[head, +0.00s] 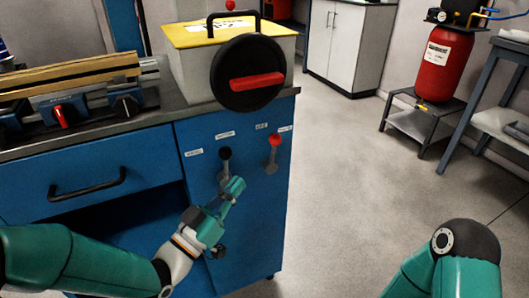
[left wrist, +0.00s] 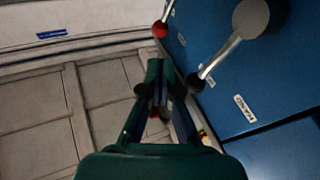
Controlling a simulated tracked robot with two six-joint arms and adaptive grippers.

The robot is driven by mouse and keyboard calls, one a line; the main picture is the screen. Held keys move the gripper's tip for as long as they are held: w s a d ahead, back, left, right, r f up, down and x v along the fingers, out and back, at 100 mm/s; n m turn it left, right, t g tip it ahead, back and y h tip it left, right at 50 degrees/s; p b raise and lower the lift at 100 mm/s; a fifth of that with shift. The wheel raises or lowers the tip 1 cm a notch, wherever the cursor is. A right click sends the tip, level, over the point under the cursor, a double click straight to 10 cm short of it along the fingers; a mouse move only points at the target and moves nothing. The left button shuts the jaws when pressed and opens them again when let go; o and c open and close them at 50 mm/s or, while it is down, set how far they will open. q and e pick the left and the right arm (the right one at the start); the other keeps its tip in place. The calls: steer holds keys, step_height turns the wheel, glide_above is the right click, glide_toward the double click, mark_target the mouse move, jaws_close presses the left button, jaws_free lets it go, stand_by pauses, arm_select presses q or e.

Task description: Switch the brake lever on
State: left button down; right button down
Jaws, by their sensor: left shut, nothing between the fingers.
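Two levers are on the blue cabinet's side panel. One has a black knob (head: 224,153), pointing up from its hub; the other has a red knob (head: 275,139), to its right, also pointing up. My left gripper (head: 236,186) is shut and empty, just below and in front of the black-knobbed lever. In the left wrist view its fingers (left wrist: 158,80) lie between the red knob (left wrist: 160,29) and the black knob (left wrist: 195,82), apparently apart from both. My right gripper is out of view.
The blue cabinet (head: 95,200) has an open recess and a drawer handle (head: 88,184). A box with a large black disc and red handle (head: 257,81) stands on top. A red tank (head: 440,65) on a stand is at the right. The grey floor between is clear.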

mark_target(273, 144)
arm_select(q)
steer(key=x, duration=1)
steer(key=shift+w+d+r, duration=0.1)
steer(key=shift+w+d, duration=0.1)
steer(key=shift+w, duration=0.05)
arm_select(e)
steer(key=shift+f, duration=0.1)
arm_select(q)
steer(key=shift+d, duration=0.15)
